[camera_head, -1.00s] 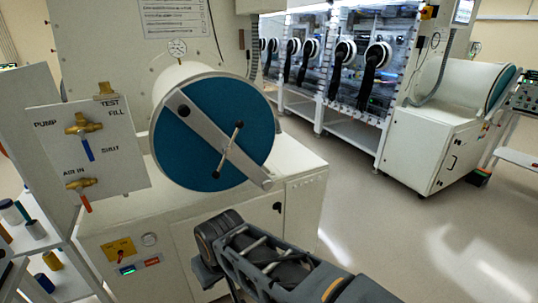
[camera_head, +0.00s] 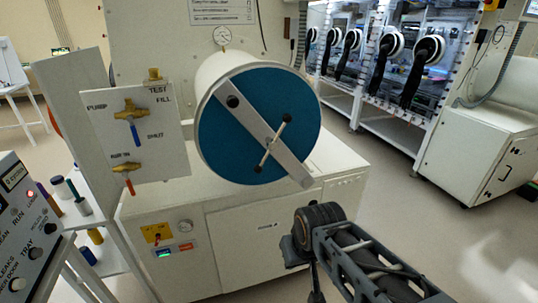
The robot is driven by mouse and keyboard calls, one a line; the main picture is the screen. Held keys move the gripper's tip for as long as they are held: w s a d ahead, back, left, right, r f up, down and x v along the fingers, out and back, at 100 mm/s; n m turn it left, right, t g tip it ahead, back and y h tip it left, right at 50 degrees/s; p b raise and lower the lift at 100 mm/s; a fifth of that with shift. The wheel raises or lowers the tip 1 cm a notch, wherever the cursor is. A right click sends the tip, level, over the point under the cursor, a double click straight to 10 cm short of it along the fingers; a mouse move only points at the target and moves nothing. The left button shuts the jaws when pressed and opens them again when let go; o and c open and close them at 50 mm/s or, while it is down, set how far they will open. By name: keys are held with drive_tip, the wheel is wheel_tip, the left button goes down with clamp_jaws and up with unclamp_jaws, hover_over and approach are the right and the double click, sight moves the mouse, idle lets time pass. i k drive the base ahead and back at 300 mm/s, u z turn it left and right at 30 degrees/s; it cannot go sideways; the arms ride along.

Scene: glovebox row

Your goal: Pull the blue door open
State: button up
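The blue door (camera_head: 236,131) is a round disc on the front end of a white horizontal cylinder (camera_head: 216,72). It looks closed against the cylinder. A grey bar (camera_head: 286,160) runs diagonally across it, with a dark pivot at the upper left.
A valve panel (camera_head: 170,160) with brass valves stands left of the door. A white cabinet (camera_head: 240,235) is below it. A control box (camera_head: 25,230) and a shelf with bottles (camera_head: 82,205) are at the lower left. Open floor (camera_head: 450,240) lies at the right.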

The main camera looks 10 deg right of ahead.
sight(248, 106)
drive_tip(key=z, duration=0.1)
drive_tip(key=k, duration=1.05)
drive_tip(key=u, duration=1.25)
drive_tip(key=i, duration=0.8)
drive_tip(key=z, duration=0.45)
drive_tip(key=i, duration=0.75)
drive_tip(key=z, duration=0.8)
